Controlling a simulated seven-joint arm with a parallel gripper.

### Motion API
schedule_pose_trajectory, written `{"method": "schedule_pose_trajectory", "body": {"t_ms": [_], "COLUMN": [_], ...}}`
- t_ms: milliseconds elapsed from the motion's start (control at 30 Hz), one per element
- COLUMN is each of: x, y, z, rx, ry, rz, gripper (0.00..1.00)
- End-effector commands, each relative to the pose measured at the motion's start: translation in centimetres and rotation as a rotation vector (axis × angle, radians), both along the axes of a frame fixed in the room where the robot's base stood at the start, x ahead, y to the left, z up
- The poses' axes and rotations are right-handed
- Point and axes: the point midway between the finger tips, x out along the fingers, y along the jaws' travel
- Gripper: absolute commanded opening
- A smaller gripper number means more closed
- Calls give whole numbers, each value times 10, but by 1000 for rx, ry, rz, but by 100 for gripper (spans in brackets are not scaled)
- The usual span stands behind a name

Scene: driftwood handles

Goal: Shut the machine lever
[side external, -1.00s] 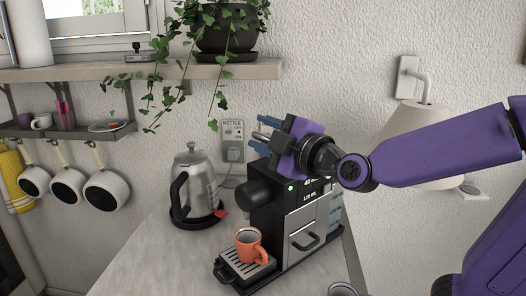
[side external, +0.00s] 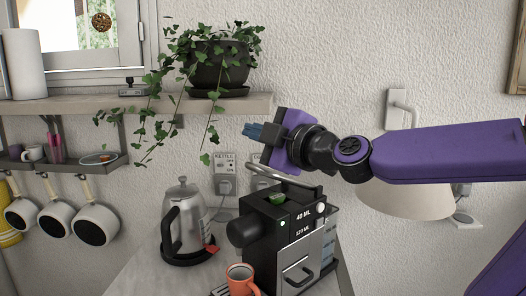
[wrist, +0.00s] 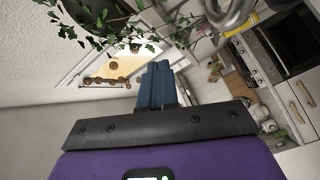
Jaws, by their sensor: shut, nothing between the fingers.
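The black and silver coffee machine (side external: 287,243) stands on the counter. Its silver lever (side external: 283,177) is raised above the machine's top. A green piece (side external: 277,199) shows in the top opening below it. My gripper (side external: 254,131) is shut and empty, above the lever and apart from it, with its blue fingers pointing left. In the wrist view, the blue fingers (wrist: 157,86) lie together. A shiny metal loop (wrist: 232,14) shows at the top of that view; I cannot tell if it is the lever.
An orange cup (side external: 240,280) stands at the machine's front. A steel kettle (side external: 185,224) stands to its left. A shelf (side external: 190,105) with a trailing potted plant (side external: 217,66) is up behind my fingers. A wall lamp (side external: 406,200) is behind my arm.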

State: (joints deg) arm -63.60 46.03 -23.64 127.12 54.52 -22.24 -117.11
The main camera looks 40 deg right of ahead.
Motion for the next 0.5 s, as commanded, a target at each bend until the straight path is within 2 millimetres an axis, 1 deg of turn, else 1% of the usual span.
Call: {"method": "schedule_pose_trajectory", "body": {"t_ms": [33, 233, 500], "x": [0, -1, 0], "y": [0, 1, 0], "z": [11, 39, 63], "rx": [5, 4, 3], "ry": [-7, -6, -4], "rz": [2, 4, 3], "gripper": [0, 0, 0]}}
